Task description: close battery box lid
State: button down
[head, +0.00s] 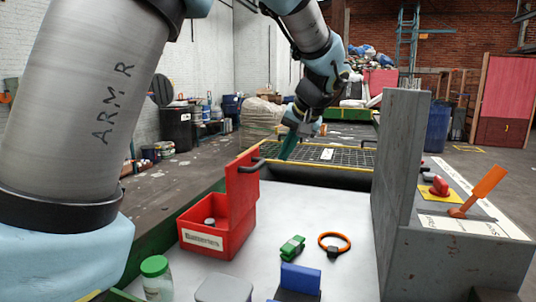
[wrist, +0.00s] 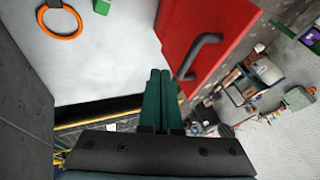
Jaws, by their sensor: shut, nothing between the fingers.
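The red battery box (head: 216,226) stands on the white table with a label reading "Batteries" on its front. Its red lid (head: 243,181) stands upright, open, at the box's right side, with a dark handle (head: 252,166) near its top. A small round item lies inside the box. In the wrist view the lid (wrist: 190,35) and its handle (wrist: 205,50) fill the upper middle. My gripper (head: 286,152) is beyond the lid, above the grate, with green fingers. In the wrist view my gripper (wrist: 161,75) is shut and empty, its tips close beside the lid; contact cannot be told.
An orange ring (head: 334,243), a green block (head: 292,247), a blue block (head: 300,278) and a jar with a green lid (head: 156,277) are on the table. A tall grey panel (head: 398,170) stands at right. A metal grate (head: 325,152) lies behind the table.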

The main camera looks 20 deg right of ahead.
jog(key=shift+w+a+f+p, duration=0.45)
jog(key=shift+w+a+f, duration=0.15)
jog(key=shift+w+a, duration=0.3)
jog(key=shift+w+a+f+p, duration=0.4)
jog(key=shift+w+a+f, duration=0.2)
jog(key=shift+w+a, duration=0.2)
jog(key=shift+w+r, duration=0.1)
